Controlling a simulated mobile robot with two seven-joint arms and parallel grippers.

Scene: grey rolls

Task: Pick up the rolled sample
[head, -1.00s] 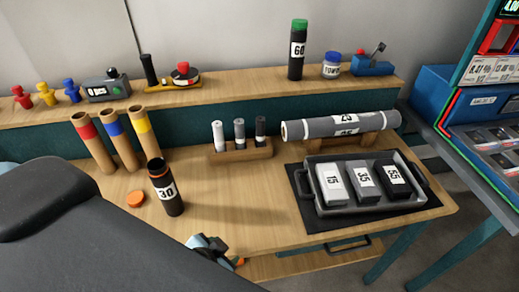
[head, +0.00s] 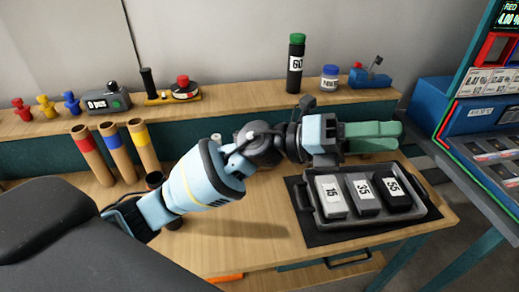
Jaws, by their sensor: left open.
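My left gripper (head: 398,136) reaches in from the left, its green fingers pointing right at the back right of the bench, above and behind the tray. It is open. The grey roll is hidden behind my gripper and wrist, where it lay on its wooden stand in the earlier view. I cannot tell whether the fingers touch it or are around it. My right gripper is not in view.
A grey tray (head: 424,203) with blocks 15 (head: 330,195), 35 (head: 364,192) and 55 (head: 396,190) sits just in front of my gripper. The back ledge holds a green-capped bottle (head: 296,65) and a blue-lidded jar (head: 330,77). Cardboard tubes (head: 117,150) stand at left.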

